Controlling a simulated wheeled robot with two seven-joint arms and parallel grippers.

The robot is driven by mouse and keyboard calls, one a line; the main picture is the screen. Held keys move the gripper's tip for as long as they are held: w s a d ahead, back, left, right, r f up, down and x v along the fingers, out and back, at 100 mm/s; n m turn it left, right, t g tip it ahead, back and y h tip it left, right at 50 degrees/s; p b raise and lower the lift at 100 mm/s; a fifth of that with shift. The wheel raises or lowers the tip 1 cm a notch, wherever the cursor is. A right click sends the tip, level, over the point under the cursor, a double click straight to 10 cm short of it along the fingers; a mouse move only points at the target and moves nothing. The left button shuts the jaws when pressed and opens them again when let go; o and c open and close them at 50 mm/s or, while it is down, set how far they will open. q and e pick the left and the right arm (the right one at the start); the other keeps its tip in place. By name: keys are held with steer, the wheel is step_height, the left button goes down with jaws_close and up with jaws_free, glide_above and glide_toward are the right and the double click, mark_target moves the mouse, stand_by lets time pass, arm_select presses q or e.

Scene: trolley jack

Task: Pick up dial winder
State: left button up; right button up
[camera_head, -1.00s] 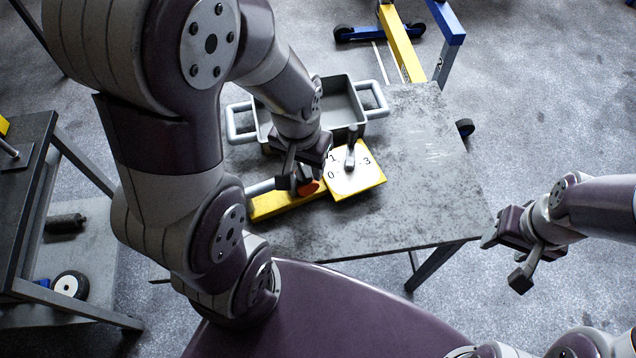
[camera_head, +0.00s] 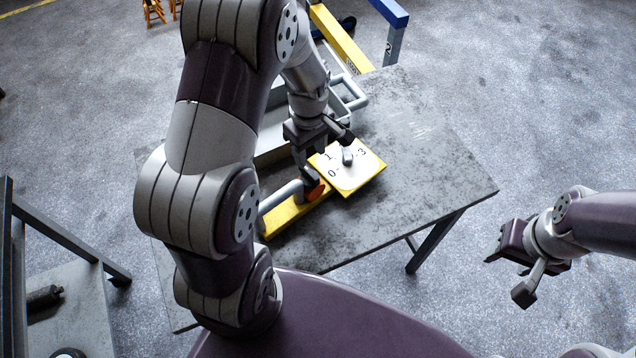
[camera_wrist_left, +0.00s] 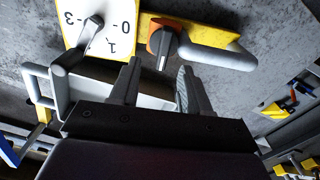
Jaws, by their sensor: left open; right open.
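A white dial plate (camera_head: 360,174) marked 0, 1 and 3 sits on a yellow base (camera_head: 293,214) on the grey table. A grey crank handle, the dial winder (camera_head: 347,157), stands on the dial, its upper part partly covered by my left gripper. In the left wrist view the winder (camera_wrist_left: 78,46) lies left of the fingers. My left gripper (camera_head: 328,153) is open and empty above the dial's left side. My right gripper (camera_head: 508,275) is open, right of the table.
A grey tray with bar handles (camera_head: 354,93) is on the table behind my left arm. The table's right part (camera_head: 435,170) is clear. A yellow and blue frame (camera_head: 340,42) stands beyond the table. Another dark bench (camera_head: 65,240) is at the lower left.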

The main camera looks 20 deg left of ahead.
mark_target(310, 171)
arm_select(q)
steer(key=shift+s+a+f, duration=0.1)
steer(key=shift+s+f, duration=0.05)
steer(key=shift+f, duration=0.3)
steer(key=f, duration=0.3)
steer(key=f+p, duration=0.1)
steer(key=shift+s+d+f, duration=0.15)
steer(key=shift+s+d, duration=0.05)
steer(key=shift+d, duration=0.05)
steer(key=shift+a+f, duration=0.15)
steer(key=shift+f, duration=0.25)
steer(key=c, duration=0.9)
jaws_close()
steer(key=shift+w+r, duration=0.1)
